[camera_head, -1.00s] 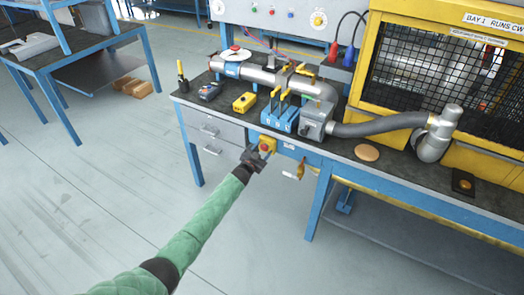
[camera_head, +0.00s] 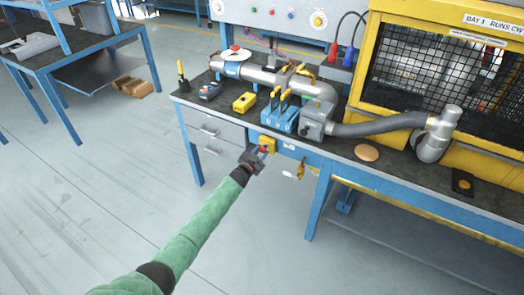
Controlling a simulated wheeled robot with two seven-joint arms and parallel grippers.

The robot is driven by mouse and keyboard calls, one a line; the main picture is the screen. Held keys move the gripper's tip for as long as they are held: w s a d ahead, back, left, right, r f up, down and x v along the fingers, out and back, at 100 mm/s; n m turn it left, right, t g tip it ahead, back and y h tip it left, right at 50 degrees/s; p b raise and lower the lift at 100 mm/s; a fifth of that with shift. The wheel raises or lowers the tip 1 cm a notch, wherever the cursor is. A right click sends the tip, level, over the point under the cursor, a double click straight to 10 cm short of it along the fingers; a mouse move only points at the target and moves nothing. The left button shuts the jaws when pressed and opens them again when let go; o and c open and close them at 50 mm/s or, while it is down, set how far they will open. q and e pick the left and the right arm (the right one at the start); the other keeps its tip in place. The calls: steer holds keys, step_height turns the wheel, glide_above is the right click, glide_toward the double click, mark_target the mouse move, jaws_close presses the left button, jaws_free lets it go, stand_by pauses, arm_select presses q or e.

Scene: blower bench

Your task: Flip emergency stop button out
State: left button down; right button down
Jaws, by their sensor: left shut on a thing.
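The emergency stop is a small yellow box (camera_head: 268,142) on the front edge of the bench, below the bench top. Its red button (camera_head: 263,150) shows in part at the box's lower front. My left gripper (camera_head: 257,156) reaches up to it from the lower left and is shut on the button, covering part of it. The fingertips are small and dark, so the exact grip is hard to see. My right gripper is out of view.
The bench top (camera_head: 382,163) holds a grey blower with a hose (camera_head: 380,125), a blue block with yellow-handled tools (camera_head: 278,115) and a yellow box (camera_head: 244,102). The floor in front is clear.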

arm_select(q)
steer(key=shift+s, duration=0.1)
steer(key=c, duration=1.2)
jaws_free()
steer(key=shift+c, duration=0.2)
steer(key=shift+o, duration=1)
steer(key=shift+a, duration=0.1)
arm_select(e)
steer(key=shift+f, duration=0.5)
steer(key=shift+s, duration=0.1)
